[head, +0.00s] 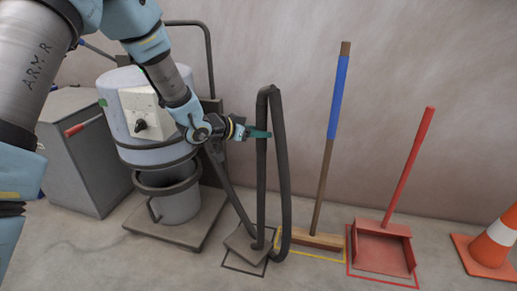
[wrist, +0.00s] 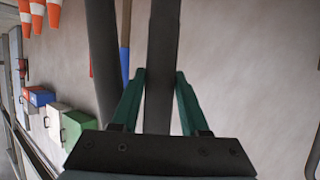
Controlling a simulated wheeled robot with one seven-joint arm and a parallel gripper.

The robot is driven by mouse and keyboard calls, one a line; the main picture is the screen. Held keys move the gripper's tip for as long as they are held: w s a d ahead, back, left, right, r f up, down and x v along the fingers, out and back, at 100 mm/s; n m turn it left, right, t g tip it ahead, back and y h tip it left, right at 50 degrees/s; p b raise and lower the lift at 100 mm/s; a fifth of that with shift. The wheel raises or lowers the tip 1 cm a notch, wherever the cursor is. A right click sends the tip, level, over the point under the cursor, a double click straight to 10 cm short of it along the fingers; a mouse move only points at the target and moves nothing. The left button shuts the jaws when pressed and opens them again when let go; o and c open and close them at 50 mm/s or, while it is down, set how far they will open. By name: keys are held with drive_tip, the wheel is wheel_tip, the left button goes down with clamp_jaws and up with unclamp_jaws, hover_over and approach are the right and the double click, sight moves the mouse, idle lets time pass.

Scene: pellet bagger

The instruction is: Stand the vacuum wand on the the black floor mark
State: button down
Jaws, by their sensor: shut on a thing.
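The vacuum wand (head: 261,185) is a dark grey upright tube with a flat floor head (head: 243,246) at its foot. Its hose (head: 284,170) loops over from the top and runs back to the vacuum. The black floor mark (head: 246,270) is a thin black outline on the floor. The floor head appears over its back part; whether it touches the floor I cannot tell. My gripper (head: 258,134) is shut on the upper part of the tube. In the wrist view, its green fingers (wrist: 160,76) lie on both sides of the wand (wrist: 161,40).
The vacuum drum (head: 180,205) on its wheeled base stands left, beside a grey cabinet (head: 85,150). A blue-handled broom (head: 323,165) stands right in a yellow outline, then a red dustpan (head: 383,248) in a red outline and a traffic cone (head: 492,245). The wall is close behind.

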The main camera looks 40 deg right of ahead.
sight(257, 142)
drive_tip(key=shift+f+b, duration=0.35)
drive_tip(key=shift+f, duration=1.55)
drive_tip(key=shift+f, duration=0.2)
drive_tip(key=shift+c, duration=2.1)
unclamp_jaws()
drive_tip(key=shift+r, duration=0.2)
drive_tip(key=p+v, duration=0.1)
drive_tip(key=v, duration=1.1)
drive_tip(key=shift+f, duration=0.1)
